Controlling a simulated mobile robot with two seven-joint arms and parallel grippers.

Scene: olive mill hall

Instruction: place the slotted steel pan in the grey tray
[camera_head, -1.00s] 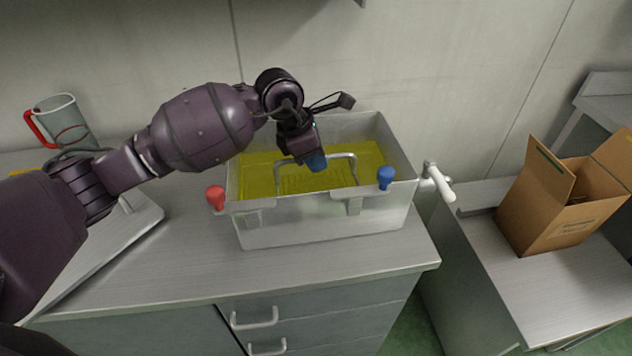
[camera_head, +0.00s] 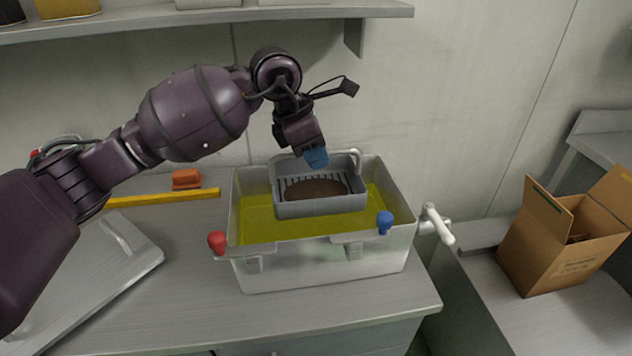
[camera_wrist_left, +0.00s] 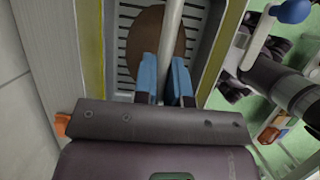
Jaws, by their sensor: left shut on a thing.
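My left gripper (camera_head: 316,158) is shut on the pan's raised handle. In the left wrist view the blue fingertips (camera_wrist_left: 166,80) close on the handle bar (camera_wrist_left: 171,35), above the slotted floor (camera_wrist_left: 125,65). A flat grey metal piece (camera_head: 85,270) with a loop handle lies on the counter at left; it looks like a lid, and I cannot tell whether it is the grey tray. My right gripper is not in view.
The tank has a red knob (camera_head: 217,242), a blue knob (camera_head: 385,222) and a white tap (camera_head: 437,224). A yellow bar (camera_head: 165,198) and an orange-red block (camera_head: 186,179) lie behind at left. An open cardboard box (camera_head: 570,235) stands at right. A shelf (camera_head: 200,21) hangs above.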

